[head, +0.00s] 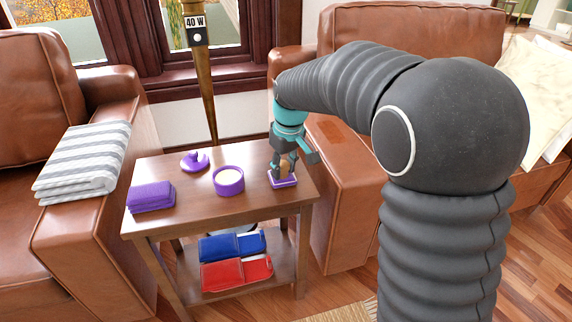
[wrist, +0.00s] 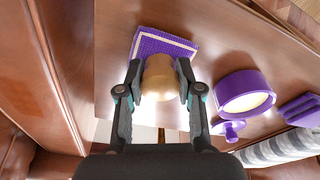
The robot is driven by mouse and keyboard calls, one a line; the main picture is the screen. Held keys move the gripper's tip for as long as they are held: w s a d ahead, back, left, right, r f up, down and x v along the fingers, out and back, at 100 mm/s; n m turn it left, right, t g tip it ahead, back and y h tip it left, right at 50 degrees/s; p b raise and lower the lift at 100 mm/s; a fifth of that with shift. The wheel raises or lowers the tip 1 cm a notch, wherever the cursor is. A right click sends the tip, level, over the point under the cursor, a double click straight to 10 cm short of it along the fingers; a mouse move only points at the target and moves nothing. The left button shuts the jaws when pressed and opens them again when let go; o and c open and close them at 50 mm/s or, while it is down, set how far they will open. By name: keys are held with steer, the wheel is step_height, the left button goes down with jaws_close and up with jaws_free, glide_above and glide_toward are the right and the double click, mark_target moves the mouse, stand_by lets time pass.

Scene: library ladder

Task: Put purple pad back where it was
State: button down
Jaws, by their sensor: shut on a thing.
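My gripper (wrist: 160,92) is shut on a rounded tan wooden knob (wrist: 160,77). Directly beneath the knob is a flat purple pad (wrist: 178,42) with a pale border line. The knob appears to stand on the pad, but the fingers hide whether the two are joined. In the head view, my gripper (head: 284,160) points down over the right end of the small wooden table (head: 200,220), and the purple pad (head: 276,184) is at or just above its top. I cannot tell whether it touches.
A purple jar (head: 228,184) of cream stuff stands open mid-table, its purple lid (head: 195,162) behind it. A purple folded cloth or block (head: 151,197) lies left. Blue (head: 230,246) and red (head: 235,274) pouches lie on the shelf below. Leather armchairs flank the table; a brass pole (head: 203,90) rises behind.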

mark_target(288, 179)
steer(key=shift+f, duration=0.2)
steer(key=c, duration=0.8)
jaws_free()
steer(key=shift+o, duration=0.2)
step_height(288, 179, up, 12)
steer(key=s+d+p, duration=0.1)
steer(key=s+d+r+m+t, duration=0.15)
steer(key=s+d+m, duration=0.25)
steer(key=s+d, duration=0.85)
steer(key=s+d+f+m+t, duration=0.1)
steer(key=s+f+m, duration=0.1)
steer(key=s, duration=0.5)
steer(key=s+d+f+m+t+h, duration=0.1)
steer(key=s+d+f, duration=0.1)
steer(key=s+f, duration=0.2)
steer(key=s, duration=0.3)
steer(key=shift+s+d+f+m+t, duration=0.2)
steer(key=shift+d+f+m+t, duration=0.1)
steer(key=shift+f+m+t, duration=0.1)
